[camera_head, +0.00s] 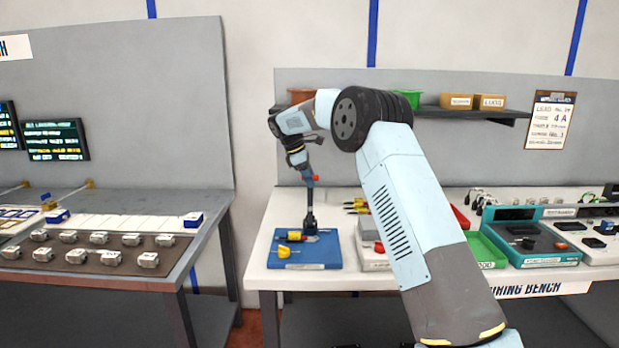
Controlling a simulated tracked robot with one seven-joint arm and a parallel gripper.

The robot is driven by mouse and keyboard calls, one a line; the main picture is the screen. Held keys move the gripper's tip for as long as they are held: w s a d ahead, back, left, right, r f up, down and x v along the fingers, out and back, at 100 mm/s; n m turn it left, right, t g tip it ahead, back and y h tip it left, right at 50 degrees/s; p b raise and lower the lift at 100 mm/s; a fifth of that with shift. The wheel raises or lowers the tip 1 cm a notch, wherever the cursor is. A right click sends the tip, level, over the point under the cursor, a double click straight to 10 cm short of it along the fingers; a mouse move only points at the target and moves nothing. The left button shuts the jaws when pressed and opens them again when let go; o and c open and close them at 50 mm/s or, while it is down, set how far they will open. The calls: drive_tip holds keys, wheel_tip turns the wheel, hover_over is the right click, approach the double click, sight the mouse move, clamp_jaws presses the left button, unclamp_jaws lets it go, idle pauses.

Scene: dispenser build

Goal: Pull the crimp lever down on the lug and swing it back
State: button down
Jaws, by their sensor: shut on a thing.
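The crimp tool stands on a blue base plate (322,263) at the left end of the white bench. A yellow part (294,236) sits at the foot of the tool, and a yellow knob-like piece (284,252) is at the plate's front left. The lug is too small to make out, and the jaw contact is only partly visible.
My arm crosses the middle of the view and hides part of the bench. Right of the blue plate are red- and yellow-handled tools (357,206). A green tray (487,250) and a teal device (530,240) stand farther right. A shelf (470,113) with bins runs behind.

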drive_tip(key=c, duration=1)
unclamp_jaws()
drive_tip(key=shift+w+d+f, duration=0.3)
drive_tip(key=shift+w+f, duration=0.1)
drive_tip(key=shift+f, duration=0.3)
drive_tip(key=shift+a+r, duration=0.3)
drive_tip(key=shift+r, duration=0.25)
drive_tip(key=shift+v, duration=6.8)
drive_tip(key=shift+d+r, duration=0.15)
drive_tip(key=shift+d, duration=0.05)
